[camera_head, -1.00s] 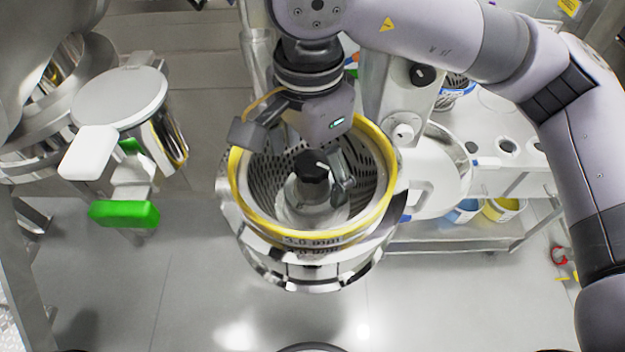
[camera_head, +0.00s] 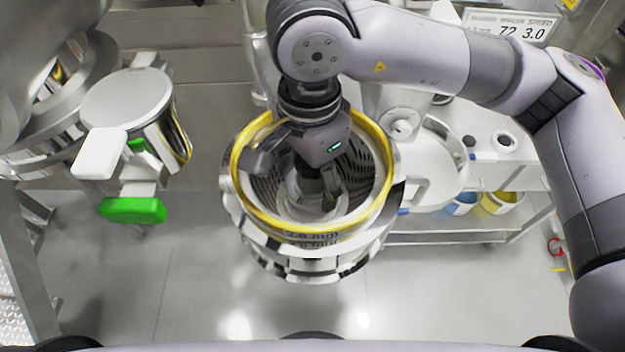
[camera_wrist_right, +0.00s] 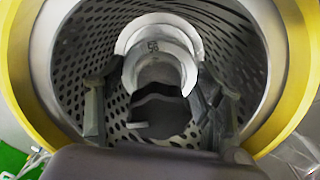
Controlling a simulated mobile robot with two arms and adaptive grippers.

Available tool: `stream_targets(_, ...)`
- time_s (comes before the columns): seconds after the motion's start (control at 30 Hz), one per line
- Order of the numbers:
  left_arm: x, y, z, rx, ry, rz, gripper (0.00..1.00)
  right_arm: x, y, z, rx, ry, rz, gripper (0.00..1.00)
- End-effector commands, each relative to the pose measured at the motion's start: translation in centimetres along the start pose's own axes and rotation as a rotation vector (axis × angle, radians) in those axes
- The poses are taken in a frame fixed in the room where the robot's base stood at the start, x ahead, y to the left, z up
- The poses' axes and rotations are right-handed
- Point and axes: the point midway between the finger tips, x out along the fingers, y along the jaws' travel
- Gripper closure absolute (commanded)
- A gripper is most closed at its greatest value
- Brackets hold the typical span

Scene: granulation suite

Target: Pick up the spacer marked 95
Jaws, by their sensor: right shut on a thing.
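A pale metal ring-shaped spacer (camera_wrist_right: 160,48) with small dark digits on its face sits around the dark centre inside the perforated screen in the right wrist view. The digits look upside down and could be 95, but they are too small to read surely. My right gripper (camera_head: 303,190) reaches down into the yellow-rimmed mill bowl (camera_head: 238,170) in the head view. In the right wrist view its two fingers (camera_wrist_right: 155,110) stand on either side of the spacer, shut on it. The fingertips' contact is partly hidden. My left gripper is out of view.
The screen wall (camera_wrist_right: 75,60) and yellow rim surround my right gripper closely. A steel vessel with a white lid (camera_head: 125,100) and green block (camera_head: 133,210) stands to the left. A white trolley (camera_head: 515,175) with pails stands to the right. Open floor lies in front.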

Motion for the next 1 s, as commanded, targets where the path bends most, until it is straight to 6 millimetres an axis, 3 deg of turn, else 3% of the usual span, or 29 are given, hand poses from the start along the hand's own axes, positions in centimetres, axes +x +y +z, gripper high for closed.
stream_targets(0.3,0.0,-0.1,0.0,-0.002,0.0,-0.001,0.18,0.0,0.0,0.0,0.0,0.0,0.0,0.69)
stream_targets(0.67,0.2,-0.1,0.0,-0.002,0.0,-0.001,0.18,-0.5,-0.1,0.0,0.001,0.0,-0.002,0.69)
stream_targets(0.87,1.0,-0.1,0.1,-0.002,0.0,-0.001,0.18,-2.6,-0.1,0.0,0.001,0.001,-0.005,0.69)
stream_targets(1.0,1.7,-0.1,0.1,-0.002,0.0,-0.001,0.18,-5.3,-0.1,0.0,0.0,0.001,-0.007,0.69)
